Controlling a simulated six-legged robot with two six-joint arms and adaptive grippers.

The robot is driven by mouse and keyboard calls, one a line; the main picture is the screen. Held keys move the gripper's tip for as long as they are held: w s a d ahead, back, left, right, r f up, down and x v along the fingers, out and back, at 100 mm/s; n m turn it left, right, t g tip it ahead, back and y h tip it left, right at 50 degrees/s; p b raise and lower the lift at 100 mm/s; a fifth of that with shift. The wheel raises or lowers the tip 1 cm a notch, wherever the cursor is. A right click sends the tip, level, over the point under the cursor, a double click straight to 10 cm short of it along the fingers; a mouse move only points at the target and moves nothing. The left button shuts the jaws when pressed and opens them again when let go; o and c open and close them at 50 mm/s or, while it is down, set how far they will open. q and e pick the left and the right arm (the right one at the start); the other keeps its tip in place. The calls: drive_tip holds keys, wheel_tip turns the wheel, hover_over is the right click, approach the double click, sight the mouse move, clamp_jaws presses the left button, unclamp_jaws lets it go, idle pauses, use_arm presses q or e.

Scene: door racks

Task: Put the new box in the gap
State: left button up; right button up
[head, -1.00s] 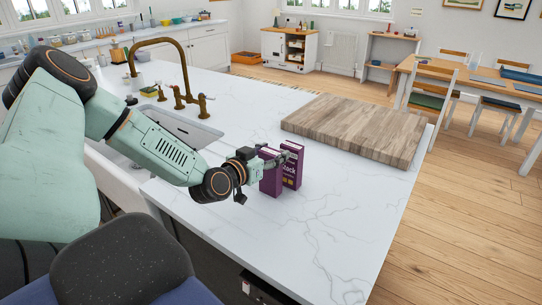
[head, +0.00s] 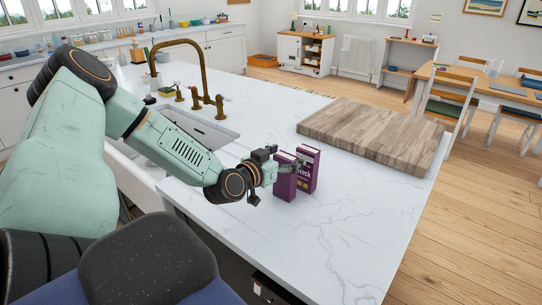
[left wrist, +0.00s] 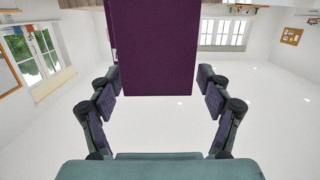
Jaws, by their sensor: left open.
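Two purple boxes stand upright close together on the white marble counter. The nearer purple box (head: 285,182) is on the left, and the farther one (head: 308,165), with pale lettering, is just behind it to the right. My left gripper (head: 292,164) is at the boxes, reaching in from the left. In the left wrist view a plain purple box face (left wrist: 158,45) stands between the two open fingers, with space visible on both sides. Which box it is, I cannot tell. My right gripper is not in view. No gap in a row of boxes is visible.
A thick wooden board (head: 375,133) lies on the counter (head: 340,225) behind the boxes. A sink (head: 200,128) with a brass tap (head: 205,75) is at the back left. The counter front and right of the boxes is clear. A table with chairs stands at the far right.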

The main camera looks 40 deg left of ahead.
use_arm(q)
drive_tip(key=shift+s+r+p, duration=0.15)
drive_tip(key=shift+s+p, duration=0.25)
drive_tip(key=p+v, duration=0.9)
drive_tip(key=v, duration=0.2)
drive_tip(key=shift+w, duration=0.1)
